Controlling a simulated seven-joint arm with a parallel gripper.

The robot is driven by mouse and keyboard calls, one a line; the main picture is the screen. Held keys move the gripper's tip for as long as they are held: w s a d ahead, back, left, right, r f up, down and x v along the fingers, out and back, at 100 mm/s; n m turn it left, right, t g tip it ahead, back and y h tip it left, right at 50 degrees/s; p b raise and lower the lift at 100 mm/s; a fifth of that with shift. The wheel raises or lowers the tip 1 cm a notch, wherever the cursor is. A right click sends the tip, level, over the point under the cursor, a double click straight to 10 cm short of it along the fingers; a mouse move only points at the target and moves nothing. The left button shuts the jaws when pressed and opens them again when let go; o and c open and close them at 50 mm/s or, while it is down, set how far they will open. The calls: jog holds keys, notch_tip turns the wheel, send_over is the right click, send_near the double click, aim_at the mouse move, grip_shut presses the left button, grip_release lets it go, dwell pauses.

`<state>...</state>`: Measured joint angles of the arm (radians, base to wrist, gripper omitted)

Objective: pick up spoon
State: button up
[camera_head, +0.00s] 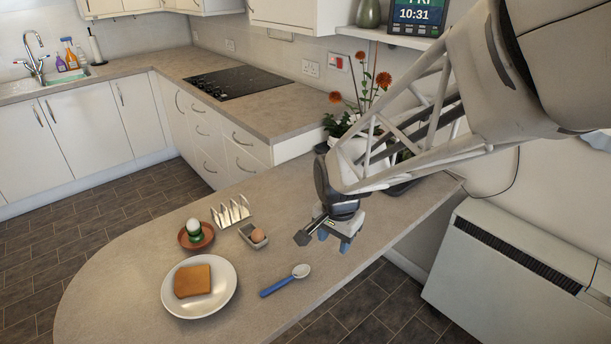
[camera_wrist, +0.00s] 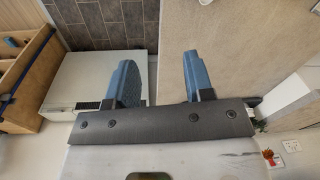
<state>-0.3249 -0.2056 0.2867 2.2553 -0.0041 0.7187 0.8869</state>
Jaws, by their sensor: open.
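The spoon (camera_head: 286,280) has a blue handle and a pale bowl. It lies flat on the worktop (camera_head: 150,250), right of the white plate, with its bowl toward the upper right. My gripper (camera_head: 336,241) is in the air above the worktop, up and to the right of the spoon. In the wrist view my gripper (camera_wrist: 158,78) shows two blue fingers spread apart with nothing between them.
A potted plant (camera_head: 342,126) stands behind my arm. The worktop's front edge is near the spoon.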

aim_at(281, 281)
jog(key=w+a+f+m, duration=0.1)
jog(key=a+f, duration=0.3)
jog(key=w+a+f+m, duration=0.1)
jog(key=a+f, duration=0.4)
jog(key=w+a+f+m+g, duration=0.1)
jog(key=a+f, duration=0.3)
jog(key=f, duration=0.1)
jog(key=shift+w+a+f+m, duration=0.1)
jog(key=shift+w+a+m, duration=0.2)
jog(key=shift+w+a, duration=0.1)
jog(key=shift+f, duration=0.1)
jog(key=shift+f, duration=1.2)
jog(key=shift+w+f, duration=0.1)
jog(key=shift+f, duration=2.5)
grip_shut()
